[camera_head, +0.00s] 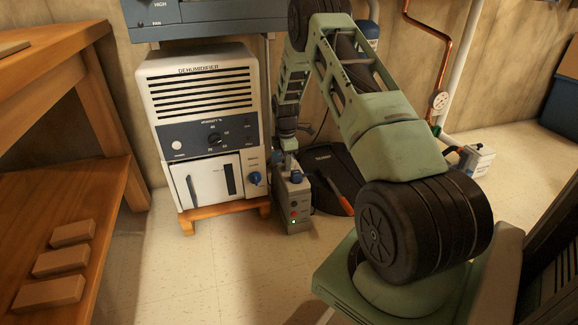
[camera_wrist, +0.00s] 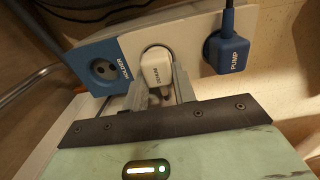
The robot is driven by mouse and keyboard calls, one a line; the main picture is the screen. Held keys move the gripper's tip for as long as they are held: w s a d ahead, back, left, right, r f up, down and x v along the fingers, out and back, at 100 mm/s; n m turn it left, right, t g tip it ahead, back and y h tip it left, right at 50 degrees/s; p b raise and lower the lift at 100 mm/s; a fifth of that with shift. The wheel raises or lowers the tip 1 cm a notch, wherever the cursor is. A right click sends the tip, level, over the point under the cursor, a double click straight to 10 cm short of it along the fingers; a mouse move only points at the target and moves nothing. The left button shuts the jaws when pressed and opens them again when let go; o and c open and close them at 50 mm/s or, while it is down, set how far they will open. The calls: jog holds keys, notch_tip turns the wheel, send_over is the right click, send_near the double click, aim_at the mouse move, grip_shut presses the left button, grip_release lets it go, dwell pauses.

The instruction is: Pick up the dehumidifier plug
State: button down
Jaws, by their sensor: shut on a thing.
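The white dehumidifier plug (camera_wrist: 157,67), with dark lettering, sits at a round socket on the pale face of an outlet box in the wrist view. My gripper (camera_wrist: 161,86) is shut on it, one finger on each side. I cannot tell whether the plug is fully seated. The outlet box (camera_head: 293,208) stands on the floor in the head view, with a red switch and a green light. My gripper (camera_head: 289,164) reaches down to its top, and the plug is hidden there. The dehumidifier (camera_head: 200,105) stands to the left on a wooden base.
A blue plug marked PUMP (camera_wrist: 228,52) is close on the right of the white plug. An empty blue socket marked HOLDER (camera_wrist: 104,70) is on the left. A dark round lid (camera_head: 332,172) with an orange-handled tool (camera_head: 338,196) lies right of the box. The front floor is clear.

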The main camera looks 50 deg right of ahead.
notch_tip(320, 180, up, 10)
jog(key=p, duration=0.6)
jog(key=w+d+f, duration=0.2)
jog(key=w+d, duration=0.2)
jog(key=w, duration=0.2)
jog(key=shift+w+f, duration=0.2)
jog(key=shift+f, duration=0.05)
dwell(0.8)
jog(key=shift+f+b, duration=0.6)
jog(key=shift+f, duration=0.9)
jog(key=shift+r+p, duration=0.1)
jog(key=shift+p, duration=0.9)
dwell(0.9)
jog(key=shift+f+b, duration=0.3)
jog(key=shift+f, duration=0.85)
dwell(0.8)
